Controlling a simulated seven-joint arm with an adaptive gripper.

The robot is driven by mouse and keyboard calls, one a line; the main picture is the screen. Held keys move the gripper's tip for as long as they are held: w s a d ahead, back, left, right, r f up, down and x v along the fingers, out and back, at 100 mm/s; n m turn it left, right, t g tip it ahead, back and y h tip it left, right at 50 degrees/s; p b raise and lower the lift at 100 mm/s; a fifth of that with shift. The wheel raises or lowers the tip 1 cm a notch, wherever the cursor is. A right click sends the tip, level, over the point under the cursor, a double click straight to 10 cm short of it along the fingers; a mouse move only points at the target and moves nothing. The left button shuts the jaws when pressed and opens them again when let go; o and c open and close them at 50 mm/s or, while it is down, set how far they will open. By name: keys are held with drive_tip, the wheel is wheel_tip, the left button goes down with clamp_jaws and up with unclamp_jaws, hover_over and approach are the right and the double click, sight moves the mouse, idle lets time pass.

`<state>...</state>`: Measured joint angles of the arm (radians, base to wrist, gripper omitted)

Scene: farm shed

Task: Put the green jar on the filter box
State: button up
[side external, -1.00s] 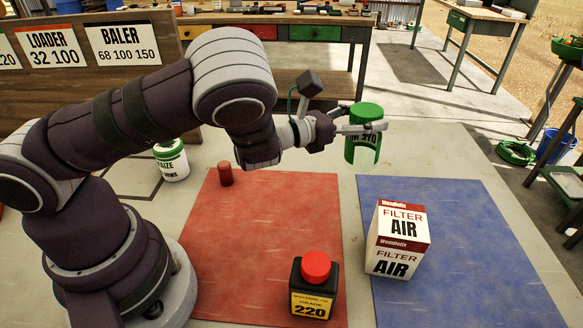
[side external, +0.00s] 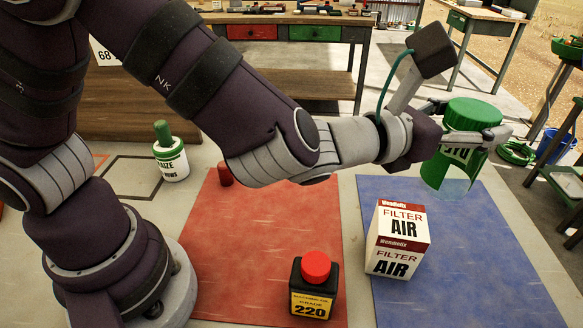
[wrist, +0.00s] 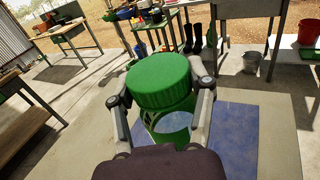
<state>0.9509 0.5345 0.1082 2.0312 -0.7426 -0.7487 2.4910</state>
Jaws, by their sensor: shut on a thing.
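In the wrist view the jar (wrist: 160,92) sits between the two fingers of my gripper (wrist: 162,105). The filter box (side external: 398,240), white and dark red with "FILTER AIR" on it, stands upright on the blue mat (side external: 490,270). In the side view the jar appears above and right of the box, apart from it. The box is not visible in the wrist view.
A black bottle with a red cap (side external: 314,285) stands on the red mat (side external: 250,255), left of the box. A red peg (side external: 225,174) is partly behind my arm. Workbenches (side external: 300,45) line the back.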

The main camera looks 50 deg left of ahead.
sight(431, 172)
wheel_tip(431, 172, down, 6)
drive_tip(key=shift+f, duration=0.15)
drive_tip(key=o, duration=1.2)
drive_tip(key=shift+f, duration=0.1)
drive_tip(key=shift+c, duration=0.2)
